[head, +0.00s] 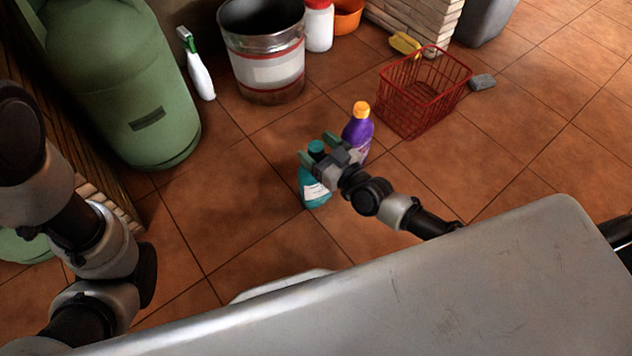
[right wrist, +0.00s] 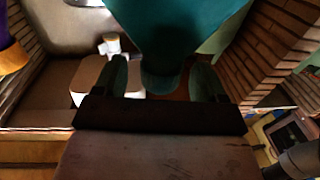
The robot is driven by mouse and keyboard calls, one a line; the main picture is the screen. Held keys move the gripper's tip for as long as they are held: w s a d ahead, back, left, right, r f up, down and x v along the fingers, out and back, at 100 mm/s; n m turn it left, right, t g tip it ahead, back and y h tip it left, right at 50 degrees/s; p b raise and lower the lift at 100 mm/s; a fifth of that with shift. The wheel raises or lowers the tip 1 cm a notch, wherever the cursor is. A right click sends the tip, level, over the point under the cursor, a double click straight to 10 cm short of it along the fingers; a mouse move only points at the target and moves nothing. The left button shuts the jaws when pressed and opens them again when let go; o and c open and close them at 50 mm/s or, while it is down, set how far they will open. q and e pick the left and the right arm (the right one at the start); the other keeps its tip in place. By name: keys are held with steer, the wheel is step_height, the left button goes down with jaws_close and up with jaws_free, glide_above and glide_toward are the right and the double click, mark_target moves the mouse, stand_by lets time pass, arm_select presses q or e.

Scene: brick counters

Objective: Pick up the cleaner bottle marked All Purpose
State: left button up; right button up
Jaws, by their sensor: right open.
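I cannot tell from the labels which is marked All Purpose. My right gripper (head: 318,150) is open at the teal bottle's top, its fingers on either side of the cap. In the right wrist view the teal bottle (right wrist: 175,35) reaches between the two fingers (right wrist: 160,76), with gaps visible beside its narrow end. My left gripper is out of view.
A red wire basket (head: 424,92) stands right of the bottles, with a grey block (head: 482,82) beside it. A metal bucket (head: 265,65), a white spray bottle (head: 199,75) and a green gas cylinder (head: 120,80) stand behind. Floor left of the teal bottle is clear.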

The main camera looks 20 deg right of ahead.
steer(key=shift+x, duration=1.25)
steer(key=shift+f, duration=0.1)
jaws_close()
